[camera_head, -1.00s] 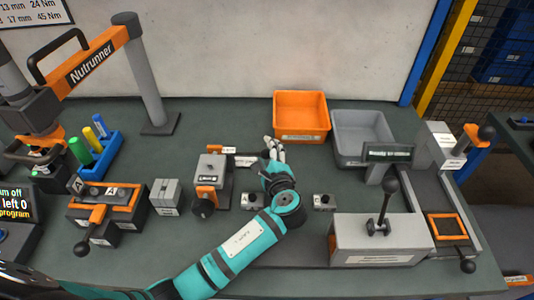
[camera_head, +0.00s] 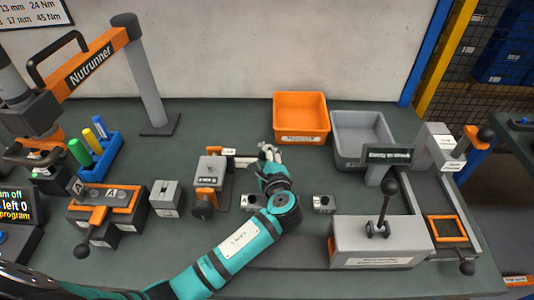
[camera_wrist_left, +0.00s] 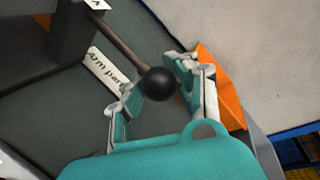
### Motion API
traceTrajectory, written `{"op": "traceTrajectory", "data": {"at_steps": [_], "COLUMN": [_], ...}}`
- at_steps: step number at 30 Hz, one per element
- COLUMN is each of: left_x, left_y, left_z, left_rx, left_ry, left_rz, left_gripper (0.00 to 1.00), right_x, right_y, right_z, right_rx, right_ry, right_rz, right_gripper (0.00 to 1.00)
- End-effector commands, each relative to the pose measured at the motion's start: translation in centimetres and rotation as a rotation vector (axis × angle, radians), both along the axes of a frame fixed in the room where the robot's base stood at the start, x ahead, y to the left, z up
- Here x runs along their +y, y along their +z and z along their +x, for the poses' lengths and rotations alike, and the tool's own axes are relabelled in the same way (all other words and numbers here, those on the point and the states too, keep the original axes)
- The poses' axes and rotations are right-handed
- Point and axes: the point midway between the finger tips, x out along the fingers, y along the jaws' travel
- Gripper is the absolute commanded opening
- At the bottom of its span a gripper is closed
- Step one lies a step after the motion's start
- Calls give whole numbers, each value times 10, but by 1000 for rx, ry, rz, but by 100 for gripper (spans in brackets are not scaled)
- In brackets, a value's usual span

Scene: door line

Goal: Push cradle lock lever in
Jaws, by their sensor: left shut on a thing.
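A black ball-ended lever (camera_wrist_left: 158,83) runs on a dark rod out of a dark block in the left wrist view. My left gripper (camera_wrist_left: 160,86) is shut on its ball, one finger on each side. In the head view my left gripper (camera_head: 268,152) is just right of the small grey-and-orange fixture (camera_head: 209,170), and the lever's ball is hidden by the fingers there. A white label (camera_wrist_left: 108,68) reading "Arm par…" lies beside the rod. I cannot tell from the pictures whether this lever is the cradle lock lever. My right gripper is not in view.
An orange bin (camera_head: 300,112) and a grey bin (camera_head: 346,152) stand behind the gripper. A grey box with a black lever (camera_head: 388,210) stands to the right. The orange-framed A fixture (camera_head: 105,200) and a grey block (camera_head: 166,198) stand to the left.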

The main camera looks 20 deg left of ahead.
Motion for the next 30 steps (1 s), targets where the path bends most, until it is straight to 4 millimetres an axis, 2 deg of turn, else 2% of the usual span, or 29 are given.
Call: {"op": "traceTrajectory", "data": {"at_steps": [1,3,11,12,19,30], "left_x": [8,16,20,20,20,16], "left_y": [0,0,-4,-5,-3,-1], "left_z": [-5,-8,-9,-9,-8,-13], "left_rx": [11,12,12,12,10,7], "left_ry": [4,3,5,5,4,1], "left_rz": [3,2,1,1,1,0], "left_gripper": [0,0,0,26,55,55], "right_x": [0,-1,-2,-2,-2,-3], "right_y": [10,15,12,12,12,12], "right_z": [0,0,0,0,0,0], "right_rx": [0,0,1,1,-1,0], "right_ry": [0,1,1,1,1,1], "right_rz": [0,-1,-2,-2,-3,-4], "right_gripper": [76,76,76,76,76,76]}}
